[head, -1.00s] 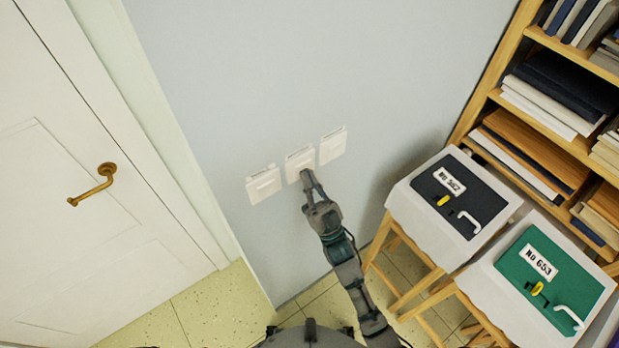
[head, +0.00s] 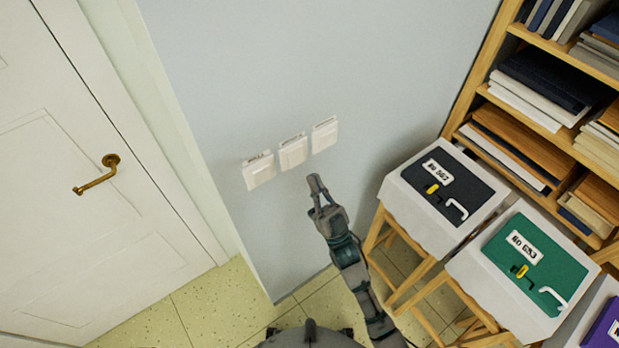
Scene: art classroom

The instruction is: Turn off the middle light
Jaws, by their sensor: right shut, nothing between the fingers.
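Three white light switches sit in a slanted row on the grey wall: the left switch (head: 259,171), the middle switch (head: 293,153) and the right switch (head: 324,135). My right gripper (head: 315,182) is shut and empty. In the picture it is just below and right of the middle switch, apart from it, and all three switches show uncovered. Whether the middle switch is on or off is too small to tell. My left gripper is not in view.
A white door (head: 90,200) with a brass handle (head: 97,175) is at the left. Stools bear a black case (head: 470,180) and a green case (head: 550,268) at the right. A wooden bookshelf (head: 490,65) stands behind them. The wall around the switches is clear.

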